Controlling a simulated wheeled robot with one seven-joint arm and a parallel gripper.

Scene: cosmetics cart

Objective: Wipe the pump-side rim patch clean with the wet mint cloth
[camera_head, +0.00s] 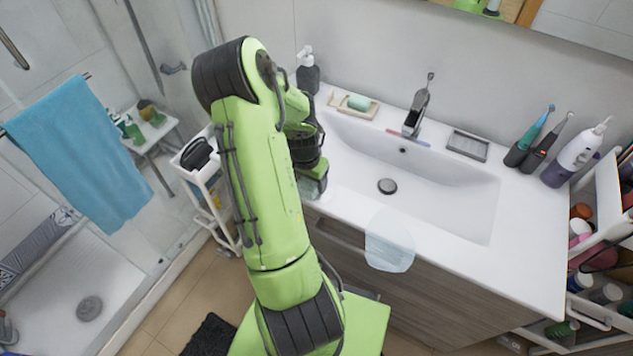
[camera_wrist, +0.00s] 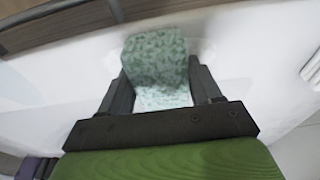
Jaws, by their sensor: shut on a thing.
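The mint cloth (camera_wrist: 155,58) is a folded, mottled green pad between the two fingers of my gripper (camera_wrist: 160,78) in the wrist view. My gripper is shut on it, and the cloth lies against or just above the white basin surface. In the head view my gripper (camera_head: 312,186) is low over the left rim of the washbasin (camera_head: 345,205), and only a little pale green shows beside it. A grey pump bottle (camera_head: 308,76) stands at the back left corner. The rim patch is not clearly distinguishable; my arm and the cloth hide part of that rim.
A soap dish with green soap (camera_head: 358,103), the tap (camera_head: 417,106) and a grey tray (camera_head: 466,145) line the back. Toothbrushes (camera_head: 530,138) stand at right. A translucent pale blue shape (camera_head: 390,243) overlaps the front edge. The basin bowl is open.

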